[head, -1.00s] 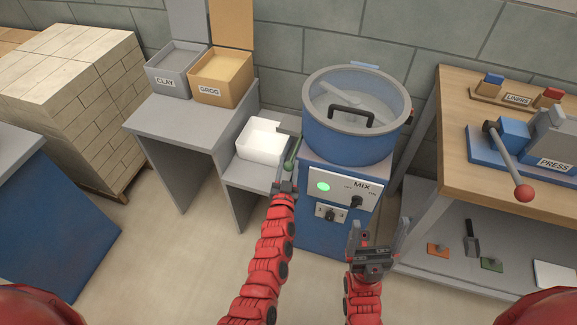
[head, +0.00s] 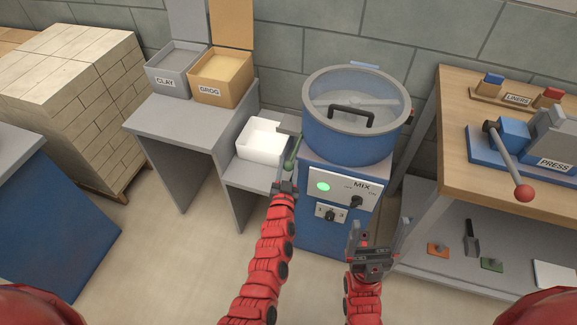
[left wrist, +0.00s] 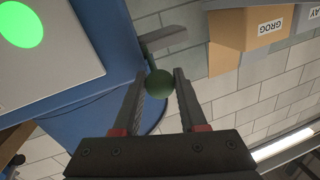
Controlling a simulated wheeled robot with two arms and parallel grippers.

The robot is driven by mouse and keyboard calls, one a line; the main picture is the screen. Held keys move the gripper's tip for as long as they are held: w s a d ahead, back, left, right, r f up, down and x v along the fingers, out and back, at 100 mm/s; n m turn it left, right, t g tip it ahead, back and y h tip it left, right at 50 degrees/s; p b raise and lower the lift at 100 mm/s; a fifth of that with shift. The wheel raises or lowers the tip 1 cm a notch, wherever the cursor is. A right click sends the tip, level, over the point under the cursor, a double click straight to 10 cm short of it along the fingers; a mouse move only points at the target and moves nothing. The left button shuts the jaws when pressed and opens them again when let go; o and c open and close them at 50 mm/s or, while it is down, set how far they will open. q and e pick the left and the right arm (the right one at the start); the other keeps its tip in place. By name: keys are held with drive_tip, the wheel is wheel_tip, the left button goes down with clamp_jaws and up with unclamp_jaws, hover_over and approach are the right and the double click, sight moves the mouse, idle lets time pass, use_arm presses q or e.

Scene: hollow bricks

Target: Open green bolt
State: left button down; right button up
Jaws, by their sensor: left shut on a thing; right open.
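The green bolt handle (head: 292,152) stands at the left side of the blue mixer drum (head: 345,135). My left gripper (head: 287,175) is shut on its green knob. In the left wrist view the round dark green knob (left wrist: 159,84) sits between the two fingertips (left wrist: 160,88). Part of the handle is hidden behind the gripper. My right gripper (head: 380,235) is open and empty, in front of the mixer's blue base.
A green light (head: 323,186) glows on the MIX panel (head: 345,190). A white bin (head: 262,142) stands on a low shelf left of the drum. The wooden workbench (head: 450,130) with the press is at the right. Clay and grog boxes (head: 222,78) stand at the left.

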idle(0.3)
use_arm(q)
drive_tip(key=s+a, duration=0.2)
drive_tip(key=s, duration=0.4)
drive_tip(key=shift+s, duration=0.35)
drive_tip(key=shift+c, duration=2.3)
unclamp_jaws()
drive_tip(key=shift+p, duration=0.3)
drive_tip(key=s+a+p, duration=0.2)
drive_tip(key=s+p, duration=0.2)
drive_tip(key=s, duration=1.3)
drive_tip(key=shift+s+a, duration=0.1)
